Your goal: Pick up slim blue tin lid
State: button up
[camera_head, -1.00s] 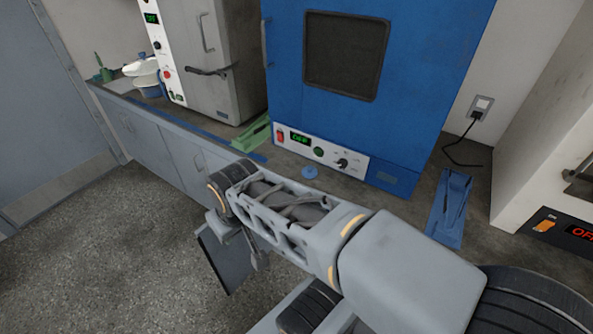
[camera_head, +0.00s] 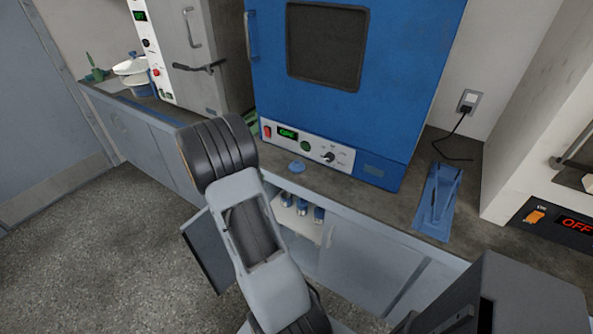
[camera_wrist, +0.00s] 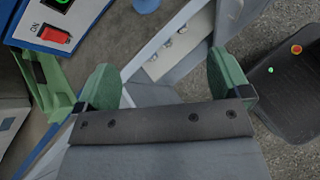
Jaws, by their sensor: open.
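A small round blue lid (camera_head: 297,168) lies on the dark counter in front of the blue oven, below its control panel. In the wrist view, part of a blue round piece (camera_wrist: 146,4), seemingly the same lid, shows at the top edge, cut off by the frame. My gripper (camera_wrist: 165,82) is open and empty, its two green fingers wide apart. The lid lies beyond the fingers, not between them. In the head view my gripper is hidden behind my arm.
The blue oven (camera_head: 350,95) stands behind the lid. A green holder (camera_wrist: 45,75) is left of my gripper in the wrist view. A blue stand (camera_head: 438,203) is on the counter at right. Below the counter, an open compartment holds several small blue-and-silver tins (camera_head: 318,214).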

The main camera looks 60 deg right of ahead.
jog(key=n+g+h, duration=0.1)
jog(key=n+h, duration=0.1)
send_near(294, 164)
jog(key=x, duration=0.5)
jog(key=shift+d+r, duration=0.1)
jog(key=shift+r, duration=0.1)
jog(key=shift+p+x, duration=0.35)
jog(key=shift+x, duration=2.75)
jog(key=shift+f, duration=0.1)
jog(key=shift+c, duration=0.3)
jog(key=c, duration=0.9)
